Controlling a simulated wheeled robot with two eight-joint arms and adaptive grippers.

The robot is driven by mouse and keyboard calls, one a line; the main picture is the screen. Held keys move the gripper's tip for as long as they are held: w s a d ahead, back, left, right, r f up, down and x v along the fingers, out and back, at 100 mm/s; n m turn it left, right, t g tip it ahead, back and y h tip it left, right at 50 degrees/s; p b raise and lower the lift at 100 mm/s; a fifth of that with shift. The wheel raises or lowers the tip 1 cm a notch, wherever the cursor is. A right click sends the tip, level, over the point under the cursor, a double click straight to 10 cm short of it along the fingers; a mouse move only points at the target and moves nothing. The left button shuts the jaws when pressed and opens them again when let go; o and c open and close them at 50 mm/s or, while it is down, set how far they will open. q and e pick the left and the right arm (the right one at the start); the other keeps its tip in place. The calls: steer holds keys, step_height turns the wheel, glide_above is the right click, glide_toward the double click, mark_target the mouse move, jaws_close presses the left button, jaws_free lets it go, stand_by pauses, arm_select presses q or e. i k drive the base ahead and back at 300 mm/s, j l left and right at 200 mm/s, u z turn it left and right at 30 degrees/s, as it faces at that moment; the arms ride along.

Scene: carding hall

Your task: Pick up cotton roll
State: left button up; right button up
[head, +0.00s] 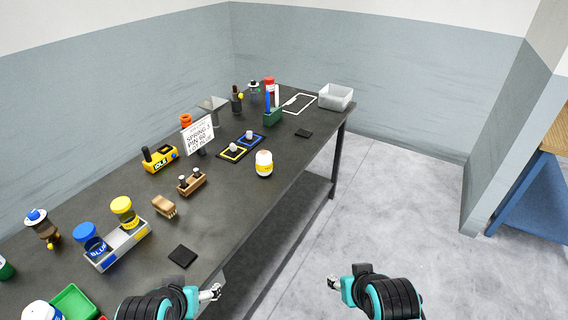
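I cannot tell for certain which thing is the cotton roll. A white cylinder with a yellow band (264,164) stands upright near the table's front edge. Two small whitish pieces sit on a dark mat, one in a yellow frame (233,148) and one in a blue frame (249,135). Another white rounded thing (40,311) is partly cut off at the bottom left. My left gripper (212,292) is by the table's near edge, apart from these things. My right gripper (334,283) is over the floor, right of the table. Both look empty; their finger openings are too small to judge.
The dark table (215,220) holds a blue and a yellow jar in a grey rack (118,246), a brush (164,205), a wooden block with pegs (191,183), a sign (198,134), a green tray (74,303) and a white bin (336,96). Floor to the right is clear.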

mark_target(264, 160)
steer(key=u, duration=0.3)
steer(key=i+l+u, duration=0.15)
steer(key=u, duration=0.2)
steer(key=i+l+u, duration=0.15)
steer(key=l+u, duration=0.2)
steer(key=i+l+u, duration=0.1)
steer(key=u, duration=0.2)
steer(key=i+l+u, duration=0.15)
steer(key=l, duration=0.7)
steer(key=i+l+u, duration=0.1)
steer(key=l, duration=0.75)
steer(key=i+l+u, duration=0.15)
steer(key=l, duration=0.75)
steer(key=i+l+u, duration=0.1)
steer(key=l, duration=0.75)
